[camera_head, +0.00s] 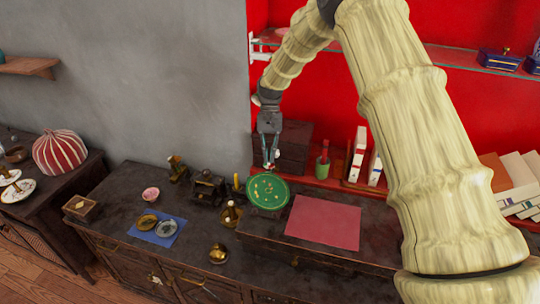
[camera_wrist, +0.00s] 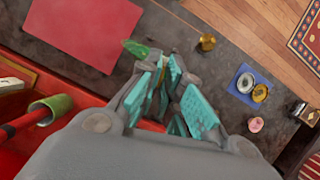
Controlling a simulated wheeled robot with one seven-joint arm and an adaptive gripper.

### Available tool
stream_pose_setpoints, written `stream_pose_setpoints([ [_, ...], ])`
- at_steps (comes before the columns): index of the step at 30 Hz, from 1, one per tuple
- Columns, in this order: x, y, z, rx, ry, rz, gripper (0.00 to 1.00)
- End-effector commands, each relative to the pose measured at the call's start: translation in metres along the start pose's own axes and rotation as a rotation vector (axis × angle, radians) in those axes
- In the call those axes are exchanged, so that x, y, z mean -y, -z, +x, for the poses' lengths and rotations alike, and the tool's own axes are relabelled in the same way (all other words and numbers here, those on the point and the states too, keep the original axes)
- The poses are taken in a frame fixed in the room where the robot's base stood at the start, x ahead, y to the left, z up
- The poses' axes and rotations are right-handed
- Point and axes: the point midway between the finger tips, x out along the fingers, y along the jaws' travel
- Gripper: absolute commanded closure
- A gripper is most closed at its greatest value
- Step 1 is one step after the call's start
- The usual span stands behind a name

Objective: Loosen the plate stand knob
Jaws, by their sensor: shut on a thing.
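A round green plate (camera_head: 268,191) with small pale and gold marks stands tilted upright on the dark cabinet, beside the red mat. My gripper (camera_head: 269,164) points down with its teal fingers close together at the plate's top edge. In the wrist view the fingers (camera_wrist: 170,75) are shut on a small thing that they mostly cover. It sits where the plate stand's knob would be, but I cannot make out the knob or the stand clearly. A small green piece of the plate (camera_wrist: 135,48) shows just beyond the fingers.
A red mat (camera_head: 323,221) lies right of the plate. A small brass-topped bottle (camera_head: 231,214), a dark box-like device (camera_head: 207,188) and a yellow candle (camera_head: 237,183) stand close on the left. A dark wooden box (camera_head: 295,150) and a red shelf are behind. A blue cloth (camera_head: 167,239) lies farther left.

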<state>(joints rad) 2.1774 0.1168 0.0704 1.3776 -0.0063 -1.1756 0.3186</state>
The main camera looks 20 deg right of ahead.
Motion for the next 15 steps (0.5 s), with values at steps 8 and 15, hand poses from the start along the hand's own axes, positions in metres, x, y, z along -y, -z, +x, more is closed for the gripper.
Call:
stream_pose_setpoints([
  [8,0.0022,-0.0006,0.0048,0.005,-0.094,-0.221,1.00],
  [15,0.0035,-0.0010,0.0049,0.005,-0.152,-0.364,1.00],
])
